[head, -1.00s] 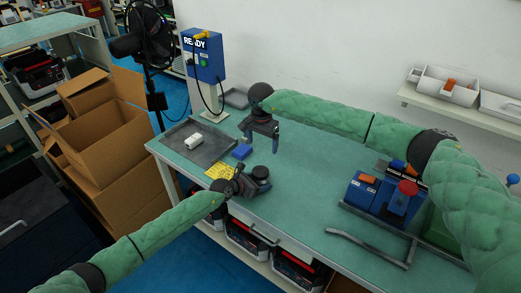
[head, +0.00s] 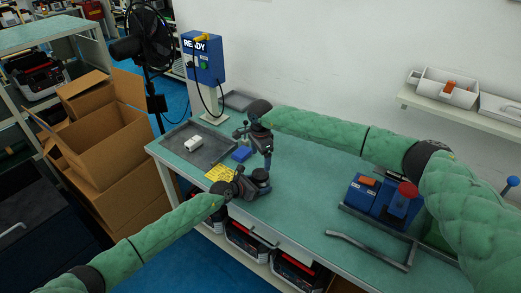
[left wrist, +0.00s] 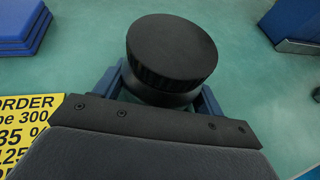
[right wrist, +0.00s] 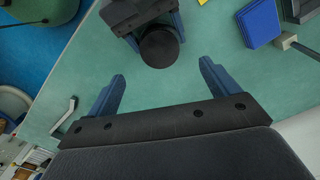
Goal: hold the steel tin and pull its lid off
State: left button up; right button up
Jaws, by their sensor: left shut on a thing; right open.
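The tin, with a round black lid (left wrist: 172,48) ribbed at its rim, stands upright between my left gripper's (left wrist: 163,95) blue fingers in the left wrist view. In the head view the lid (head: 261,174) tops the tin at the bench's front edge. My left gripper (head: 257,186) is shut on the tin; its body is mostly hidden below the lid. My right gripper (head: 256,145) is open and empty, behind and above the tin. In the right wrist view the lid (right wrist: 159,47) lies beyond the gap between my right gripper's (right wrist: 160,84) fingers, apart from them.
A blue block (head: 241,153) and a yellow order card (head: 220,173) lie left of the tin. A grey tray (head: 215,149) holds a white part (head: 194,144). A blue READY box (head: 203,57) stands behind. Blue units (head: 372,197) stand right; the bench between is clear.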

aim_at(260, 173)
notch_tip(260, 173, down, 8)
jog(key=shift+r, duration=0.2)
dwell(0.3)
jog(key=c, duration=1.1)
